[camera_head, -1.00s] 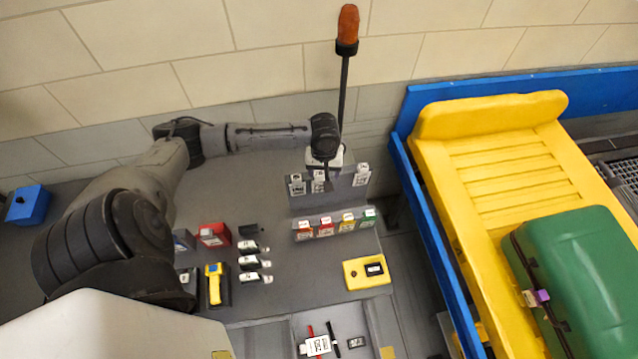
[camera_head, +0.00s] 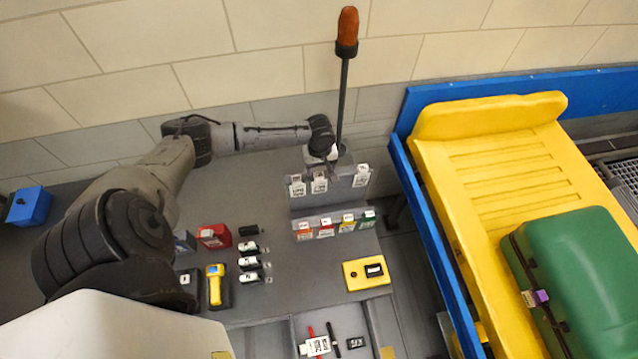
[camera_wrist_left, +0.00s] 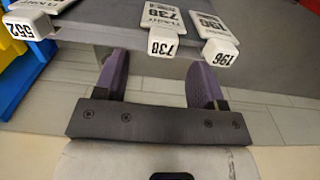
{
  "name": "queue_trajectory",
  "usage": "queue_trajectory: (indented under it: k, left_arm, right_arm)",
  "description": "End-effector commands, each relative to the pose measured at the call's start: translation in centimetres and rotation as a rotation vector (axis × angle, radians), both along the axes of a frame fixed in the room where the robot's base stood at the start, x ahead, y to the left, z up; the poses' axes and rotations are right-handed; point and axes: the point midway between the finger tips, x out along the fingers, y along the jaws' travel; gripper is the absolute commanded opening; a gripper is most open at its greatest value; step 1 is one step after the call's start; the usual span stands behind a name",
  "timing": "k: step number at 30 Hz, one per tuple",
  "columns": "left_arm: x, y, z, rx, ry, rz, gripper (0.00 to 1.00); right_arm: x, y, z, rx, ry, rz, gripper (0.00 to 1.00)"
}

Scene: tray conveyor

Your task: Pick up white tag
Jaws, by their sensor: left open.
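Several white tags hang in a row on the grey rack panel (camera_head: 332,188). In the head view they are a left tag (camera_head: 297,186), a middle tag (camera_head: 319,181) and a right tag (camera_head: 361,176). The left wrist view shows them upside down: 552 (camera_wrist_left: 28,24), 738 (camera_wrist_left: 163,32) and 196 (camera_wrist_left: 216,38). My left gripper (camera_wrist_left: 158,75) is open and empty, its purple fingers pointing towards the rack, with 738 ahead between them and 196 in front of one finger. In the head view the left gripper (camera_head: 331,152) is just behind the panel, its fingertips mostly hidden.
Coloured tags (camera_head: 326,227) stand in a lower row. A dark pole with an orange top (camera_head: 347,30) rises close behind my left wrist. The yellow conveyor tray (camera_head: 470,170) holds a green suitcase (camera_head: 580,265). Another white tag (camera_head: 315,346) lies in the front bin.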

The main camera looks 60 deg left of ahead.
Motion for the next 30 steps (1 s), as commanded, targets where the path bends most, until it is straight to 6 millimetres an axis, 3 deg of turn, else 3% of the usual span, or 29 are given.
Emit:
queue_trajectory:
  k: [10, 21, 30]
  left_arm:
    - [-0.3, 0.0, -4.1, -0.001, 0.003, 0.001, 0.64]
    - [-0.3, 0.1, -4.9, 0.000, 0.001, -0.001, 0.64]
    - [-0.3, 0.1, -4.9, 0.000, 0.001, -0.001, 0.36]
  right_arm:
    - [0.0, 0.1, 1.2, 0.002, -0.001, 0.000, 0.43]
    - [0.0, -0.2, 1.2, -0.009, 0.000, 0.007, 0.43]
    - [0.0, -0.2, 1.1, -0.009, 0.000, 0.007, 0.43]
